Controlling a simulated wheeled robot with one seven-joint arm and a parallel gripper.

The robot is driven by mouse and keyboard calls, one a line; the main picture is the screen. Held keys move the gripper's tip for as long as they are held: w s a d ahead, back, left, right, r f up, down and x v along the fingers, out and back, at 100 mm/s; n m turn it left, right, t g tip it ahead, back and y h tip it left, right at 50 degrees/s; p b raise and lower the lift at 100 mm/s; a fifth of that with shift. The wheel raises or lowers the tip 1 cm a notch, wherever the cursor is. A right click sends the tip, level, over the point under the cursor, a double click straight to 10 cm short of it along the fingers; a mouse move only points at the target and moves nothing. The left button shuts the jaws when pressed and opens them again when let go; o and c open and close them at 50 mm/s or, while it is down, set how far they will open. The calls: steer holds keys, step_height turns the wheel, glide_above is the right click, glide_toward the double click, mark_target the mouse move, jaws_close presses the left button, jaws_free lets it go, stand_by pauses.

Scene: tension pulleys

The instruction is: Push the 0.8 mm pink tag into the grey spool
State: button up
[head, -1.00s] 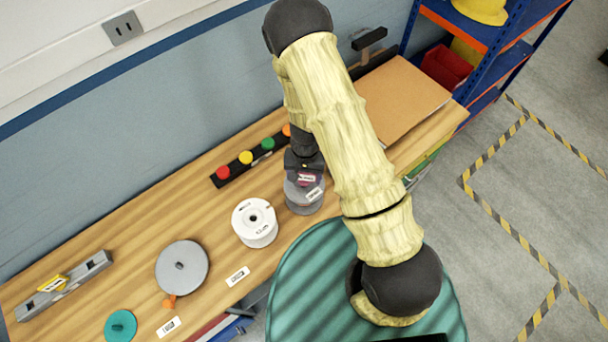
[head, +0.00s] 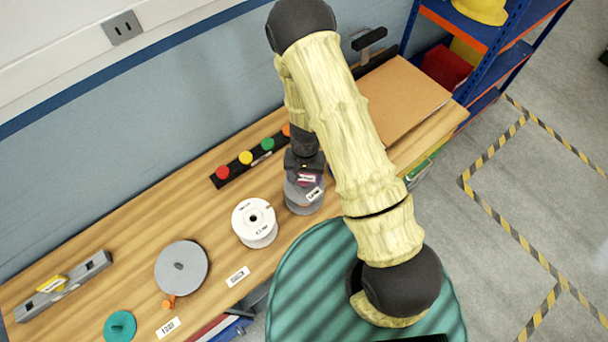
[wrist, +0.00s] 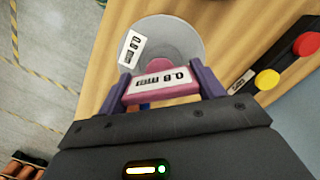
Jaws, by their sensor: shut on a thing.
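The pink tag (wrist: 160,89), with a white "0.8 mm" label, is held between the two fingers of my gripper (wrist: 162,92) in the wrist view. My gripper is shut on it. The grey spool (wrist: 187,38) is just beyond the tag and carries its own white "0.8 mm" label (wrist: 131,49). A pink part shows over the middle of the spool; the hub is hidden behind it. In the head view the grey spool (head: 304,203) stands on the bench under my gripper (head: 305,175). I cannot tell whether the tag touches the spool.
A white spool (head: 255,222) stands left of the grey one. A flat grey disc (head: 182,267) lies further left. Behind is a black strip (head: 233,171) with several coloured knobs. A brown board (head: 402,100) lies at the right. Bare wood (head: 130,250) is free at the left.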

steer(key=shift+f, duration=0.1)
steer(key=shift+f+b, duration=0.8)
steer(key=shift+f, duration=0.05)
steer(key=shift+f, duration=0.25)
steer(key=shift+r, duration=0.15)
stand_by(0.3)
steer(key=o, duration=1.5)
steer(key=r, duration=0.5)
steer(key=w+r, duration=0.1)
steer(key=r, duration=0.5)
steer(key=r+b, duration=0.1)
steer(key=r, duration=0.5)
steer(key=shift+w+d+r, duration=0.1)
steer(key=shift+w+d, duration=0.05)
steer(key=shift+w, duration=0.2)
